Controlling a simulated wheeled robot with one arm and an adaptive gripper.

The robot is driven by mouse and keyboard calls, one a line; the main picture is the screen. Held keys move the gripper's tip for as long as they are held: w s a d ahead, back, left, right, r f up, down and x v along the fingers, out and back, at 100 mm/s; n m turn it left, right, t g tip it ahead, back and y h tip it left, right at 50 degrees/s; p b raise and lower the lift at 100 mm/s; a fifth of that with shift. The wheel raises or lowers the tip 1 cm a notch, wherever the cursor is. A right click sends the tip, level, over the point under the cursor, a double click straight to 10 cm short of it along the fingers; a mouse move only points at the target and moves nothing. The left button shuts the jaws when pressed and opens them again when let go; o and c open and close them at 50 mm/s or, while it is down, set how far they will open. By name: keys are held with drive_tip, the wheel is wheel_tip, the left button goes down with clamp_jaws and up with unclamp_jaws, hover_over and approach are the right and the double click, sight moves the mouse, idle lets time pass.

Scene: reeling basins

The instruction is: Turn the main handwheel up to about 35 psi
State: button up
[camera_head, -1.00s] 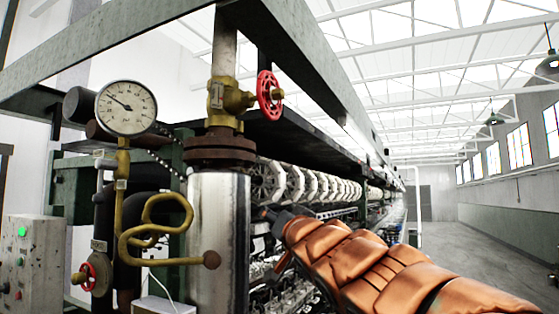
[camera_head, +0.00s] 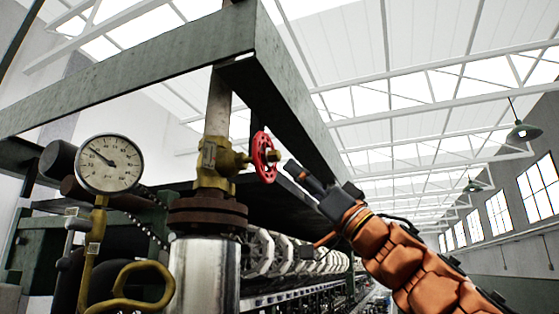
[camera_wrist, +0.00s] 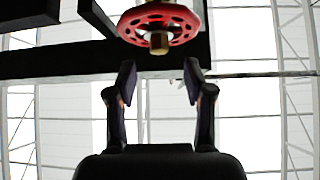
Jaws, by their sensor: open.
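The red main handwheel (camera_head: 263,157) sits on the right side of a brass valve (camera_head: 215,163), above a rusty flange. In the wrist view the handwheel (camera_wrist: 158,11) shows at the top, its brass hub nut facing me. My gripper (camera_head: 284,171) is just to the right of the wheel in the head view. Its two fingers are apart and empty, and in the wrist view (camera_wrist: 158,72) they stand below the wheel, with a gap to it. A round pressure gauge (camera_head: 110,164) is at the left. Its needle points to the upper left; the figures are too small to read surely.
A dark green steel frame (camera_head: 130,75) passes above and behind the valve. A shiny pipe (camera_head: 204,275) stands below the flange, and a bent yellow pipe (camera_head: 135,297) is at the lower left. Reeling machinery runs back behind the pipe. Open air lies to the right.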

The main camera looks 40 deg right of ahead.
sight(280, 160)
drive_tip(key=p+x, duration=0.1)
drive_tip(key=x, duration=0.3)
drive_tip(key=shift+w+r, duration=0.25)
drive_tip(key=shift+r, duration=0.05)
drive_tip(key=shift+w+a+r, duration=0.25)
drive_tip(key=shift+w+a, duration=0.05)
drive_tip(key=shift+w, duration=0.05)
drive_tip(key=shift+c, duration=0.4)
clamp_jaws()
